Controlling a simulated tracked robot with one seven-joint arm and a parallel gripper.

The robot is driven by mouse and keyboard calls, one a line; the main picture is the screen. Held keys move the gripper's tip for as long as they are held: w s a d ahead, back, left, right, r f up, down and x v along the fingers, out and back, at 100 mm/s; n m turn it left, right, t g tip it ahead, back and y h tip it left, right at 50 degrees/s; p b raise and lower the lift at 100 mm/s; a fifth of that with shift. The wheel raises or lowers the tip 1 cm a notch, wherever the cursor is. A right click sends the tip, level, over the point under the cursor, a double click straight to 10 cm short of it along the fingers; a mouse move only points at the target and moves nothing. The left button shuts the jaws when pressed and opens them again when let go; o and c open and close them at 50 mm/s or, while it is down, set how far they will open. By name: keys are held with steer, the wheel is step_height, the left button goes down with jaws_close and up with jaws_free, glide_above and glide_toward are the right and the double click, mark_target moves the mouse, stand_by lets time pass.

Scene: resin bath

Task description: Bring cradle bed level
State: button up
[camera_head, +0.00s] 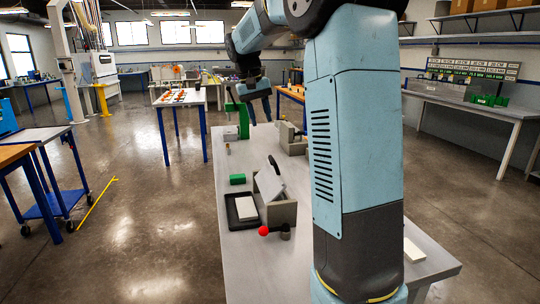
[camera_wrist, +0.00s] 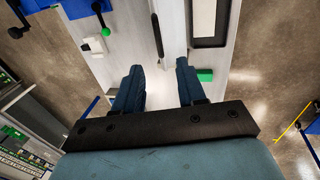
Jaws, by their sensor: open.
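What looks like the cradle bed, a pale flat plate (camera_head: 270,184), rests clearly tilted on a grey block-like base (camera_head: 283,212) on the bench in the head view. A dark curved bar (camera_head: 275,164) stands at its upper edge; a similar dark bar (camera_wrist: 157,36) shows ahead of my fingertips in the wrist view. My gripper (camera_wrist: 158,82) is open, with nothing between its two dark blue fingers. In the head view it hangs over the far part of the bench, beyond and above the plate. My arm hides part of the bench's right side.
A black tray (camera_head: 233,224) holding a white block (camera_head: 246,208) lies left of the base. A green block (camera_head: 237,179) lies behind it. A red ball (camera_head: 263,230) is in front. Another grey fixture (camera_head: 291,141) and a green device (camera_head: 242,122) stand farther back.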

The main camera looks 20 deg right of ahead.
steer(key=w, duration=0.1)
glide_toward(272, 159)
steer(key=x, duration=0.8)
steer(key=shift+w, duration=0.15)
steer(key=shift+c, duration=0.3)
jaws_close()
stand_by(0.4)
